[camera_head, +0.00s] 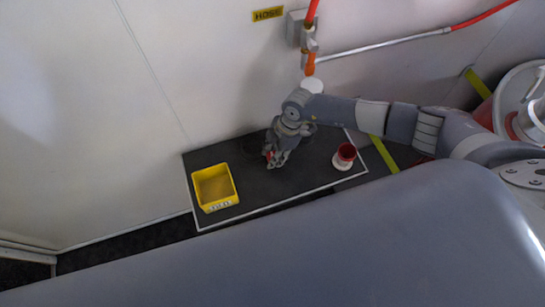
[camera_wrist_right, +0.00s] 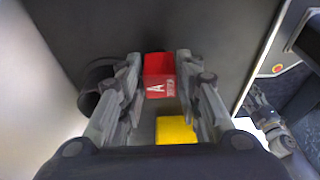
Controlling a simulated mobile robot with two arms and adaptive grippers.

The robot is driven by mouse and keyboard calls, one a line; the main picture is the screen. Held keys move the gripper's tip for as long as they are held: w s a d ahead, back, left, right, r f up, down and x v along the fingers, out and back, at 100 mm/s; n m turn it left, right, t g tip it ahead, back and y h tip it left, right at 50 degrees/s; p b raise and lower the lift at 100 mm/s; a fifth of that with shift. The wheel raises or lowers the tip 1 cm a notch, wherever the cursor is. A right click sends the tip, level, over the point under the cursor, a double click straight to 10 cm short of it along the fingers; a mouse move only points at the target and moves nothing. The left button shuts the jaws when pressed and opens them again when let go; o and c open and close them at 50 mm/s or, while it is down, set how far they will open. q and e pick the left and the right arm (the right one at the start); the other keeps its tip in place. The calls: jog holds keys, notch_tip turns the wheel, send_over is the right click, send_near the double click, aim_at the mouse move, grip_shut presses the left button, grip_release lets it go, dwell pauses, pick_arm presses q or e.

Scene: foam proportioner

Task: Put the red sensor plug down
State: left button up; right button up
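The red sensor plug (camera_wrist_right: 158,76), a small red block with a white letter A, sits between the fingertips of my right gripper (camera_wrist_right: 160,66) in the right wrist view. The fingers lie close on both its sides and appear shut on it. In the head view my right gripper (camera_head: 276,160) points down over the dark table (camera_head: 300,178), with a bit of red at its fingertips. I cannot tell whether the plug touches the table.
A yellow bin (camera_head: 214,187) stands on the table's left part, and a red cup-like part with a white base (camera_head: 344,157) on its right. A dark round part (camera_wrist_right: 95,84) is beside the gripper. A yellow block (camera_wrist_right: 175,130) shows between the fingers. The table's front middle is clear.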

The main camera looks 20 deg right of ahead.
jog(key=shift+c, duration=0.3)
grip_shut()
jog(key=shift+r, duration=0.15)
